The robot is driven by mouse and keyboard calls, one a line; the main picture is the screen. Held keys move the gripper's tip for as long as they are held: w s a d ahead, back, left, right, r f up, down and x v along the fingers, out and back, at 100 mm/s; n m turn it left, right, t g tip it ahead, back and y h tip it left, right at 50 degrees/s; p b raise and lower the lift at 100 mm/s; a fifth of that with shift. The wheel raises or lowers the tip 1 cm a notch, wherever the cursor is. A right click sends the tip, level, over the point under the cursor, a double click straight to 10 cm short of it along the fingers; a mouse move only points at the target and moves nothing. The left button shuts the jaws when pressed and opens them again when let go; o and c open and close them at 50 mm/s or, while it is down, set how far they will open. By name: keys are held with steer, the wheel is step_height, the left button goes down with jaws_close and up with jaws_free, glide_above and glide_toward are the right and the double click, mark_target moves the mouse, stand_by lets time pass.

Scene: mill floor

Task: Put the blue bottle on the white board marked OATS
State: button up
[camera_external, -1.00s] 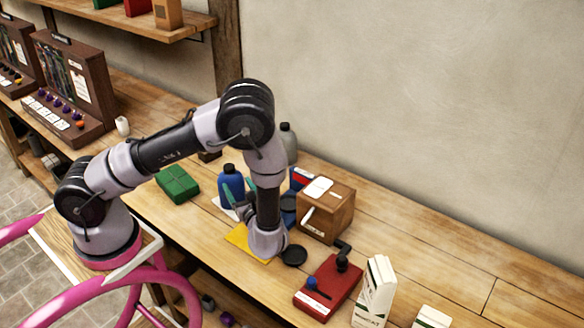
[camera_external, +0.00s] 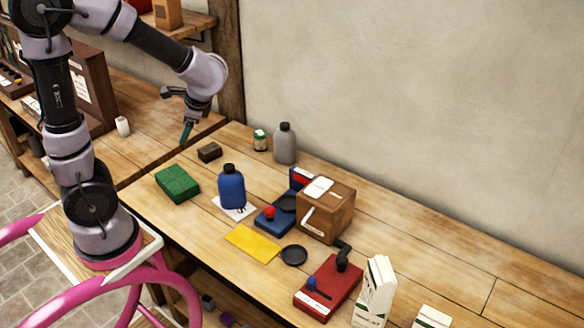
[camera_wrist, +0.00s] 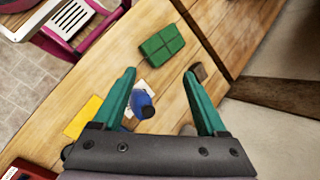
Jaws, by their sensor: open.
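The blue bottle (camera_external: 231,188) with a black cap stands upright on the white board (camera_external: 242,213) on the bench. Only part of the board shows around the bottle's base, with a dark mark on it too small to read. The wrist view shows both green fingers (camera_wrist: 163,85) spread.
Around the bottle are a green block (camera_external: 177,184), a yellow board (camera_external: 252,243), a blue scale-like device (camera_external: 275,222) and a wooden box (camera_external: 327,212). A grey bottle (camera_external: 285,144), small jar (camera_external: 260,140) and dark brown block (camera_external: 209,152) stand behind. The right rear bench is clear.

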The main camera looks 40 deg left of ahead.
steer(key=s+a+r+n+t+h, duration=0.1)
steer(key=s+r+n+t+h, duration=0.1)
steer(key=r, duration=0.4)
steer(key=s+a+r+n+t+h, duration=0.2)
steer(key=s+r+n+t, duration=0.1)
steer(key=s+r+t, duration=0.2)
steer(key=shift+r, duration=0.95)
